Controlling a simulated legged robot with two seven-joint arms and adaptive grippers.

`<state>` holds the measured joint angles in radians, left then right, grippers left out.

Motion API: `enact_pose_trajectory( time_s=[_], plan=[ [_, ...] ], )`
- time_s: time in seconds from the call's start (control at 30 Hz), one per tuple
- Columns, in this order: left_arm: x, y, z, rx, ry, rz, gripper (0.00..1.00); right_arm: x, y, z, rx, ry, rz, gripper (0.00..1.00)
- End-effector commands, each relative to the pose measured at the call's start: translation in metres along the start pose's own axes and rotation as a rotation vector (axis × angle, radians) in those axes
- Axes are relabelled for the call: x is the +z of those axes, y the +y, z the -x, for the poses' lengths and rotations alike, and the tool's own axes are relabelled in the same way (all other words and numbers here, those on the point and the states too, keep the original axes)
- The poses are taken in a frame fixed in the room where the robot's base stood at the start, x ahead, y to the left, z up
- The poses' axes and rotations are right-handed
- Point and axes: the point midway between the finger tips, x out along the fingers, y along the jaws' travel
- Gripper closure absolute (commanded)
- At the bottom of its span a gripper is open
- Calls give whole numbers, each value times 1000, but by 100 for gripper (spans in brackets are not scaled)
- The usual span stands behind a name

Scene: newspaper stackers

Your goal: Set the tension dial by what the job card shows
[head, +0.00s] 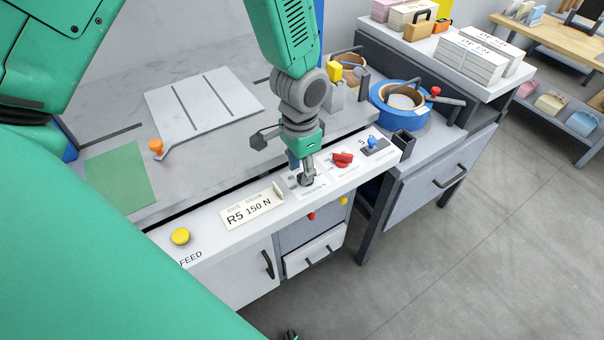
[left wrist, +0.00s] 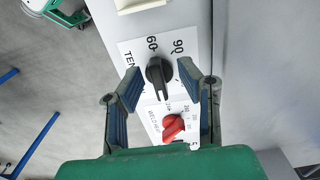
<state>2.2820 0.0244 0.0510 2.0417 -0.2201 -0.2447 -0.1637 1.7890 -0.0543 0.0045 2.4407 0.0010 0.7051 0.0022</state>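The job card (head: 250,207) on the console's front panel reads "R5 150 N". The tension dial (left wrist: 158,74) is a black knob on a white plate in the left wrist view, with "60" and "90" readable beside it. I cannot tell for certain which mark it points to. My left gripper (head: 306,180) reaches down over the dial's plate and mostly hides the dial in the head view. In the left wrist view my left gripper (left wrist: 160,71) is open, its fingertips on either side of the dial with gaps showing.
A red knob (head: 342,159) sits just beside the dial; it also shows in the left wrist view (left wrist: 172,127). A blue tape roll (head: 400,104) stands behind.

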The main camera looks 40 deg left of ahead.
Motion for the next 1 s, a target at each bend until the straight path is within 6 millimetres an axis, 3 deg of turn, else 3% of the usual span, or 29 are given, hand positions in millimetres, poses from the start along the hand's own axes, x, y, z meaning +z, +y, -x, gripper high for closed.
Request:
enact_pose_trajectory(
  time_s=[0.17,0.47,0.57,1.0],
  plan=[
    [-1,2,-14,-2,-1,-1,68,0,0,-2,0,0,1,60],
    [-2,2,-15,-3,0,-1,68,0,0,-2,0,0,0,60],
    [-1,2,-15,-2,0,-1,100,0,0,-2,0,0,0,60],
    [1,2,-15,-2,-5,36,100,0,0,3,0,0,0,60]
  ],
)
